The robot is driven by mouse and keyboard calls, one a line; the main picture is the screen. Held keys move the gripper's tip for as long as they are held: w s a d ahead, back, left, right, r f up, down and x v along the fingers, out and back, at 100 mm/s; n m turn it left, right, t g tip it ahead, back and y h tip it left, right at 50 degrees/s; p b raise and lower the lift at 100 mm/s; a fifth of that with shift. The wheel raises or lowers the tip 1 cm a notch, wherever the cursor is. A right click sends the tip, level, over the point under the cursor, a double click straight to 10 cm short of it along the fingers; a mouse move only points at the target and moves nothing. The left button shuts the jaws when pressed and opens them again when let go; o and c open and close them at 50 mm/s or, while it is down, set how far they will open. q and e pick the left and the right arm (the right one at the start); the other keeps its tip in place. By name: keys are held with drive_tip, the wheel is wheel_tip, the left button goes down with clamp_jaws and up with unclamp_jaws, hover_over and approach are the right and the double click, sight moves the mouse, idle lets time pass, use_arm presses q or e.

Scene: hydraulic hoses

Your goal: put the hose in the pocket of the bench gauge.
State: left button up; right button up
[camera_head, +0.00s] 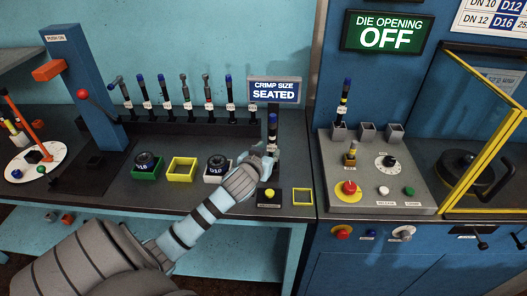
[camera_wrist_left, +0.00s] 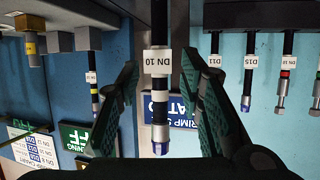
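The black hose (camera_head: 272,128) with a blue end stands upright at the bench gauge (camera_head: 270,200), in front of its sign (camera_head: 274,91) reading "CRIMP SIZE SEATED". The hose's lower end and the pocket are hidden behind my gripper in the head view. My left gripper (camera_head: 267,153) is at the hose. In the left wrist view, which is upside down, the hose (camera_wrist_left: 159,90) carries a white "DN 10" tag. The fingers of my left gripper (camera_wrist_left: 165,112) stand on either side of it, with gaps visible on both sides. My right gripper is not in view.
A rack (camera_head: 185,128) with several tagged hoses stands left of the gauge. Another hose (camera_head: 344,100) stands in a grey socket on the right console. A green tray (camera_head: 147,174), an empty yellow tray (camera_head: 182,170) and an empty yellow frame (camera_head: 302,196) are on the bench.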

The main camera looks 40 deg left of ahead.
use_arm(q)
drive_tip(key=v, duration=0.6)
drive_tip(key=shift+s, duration=0.1)
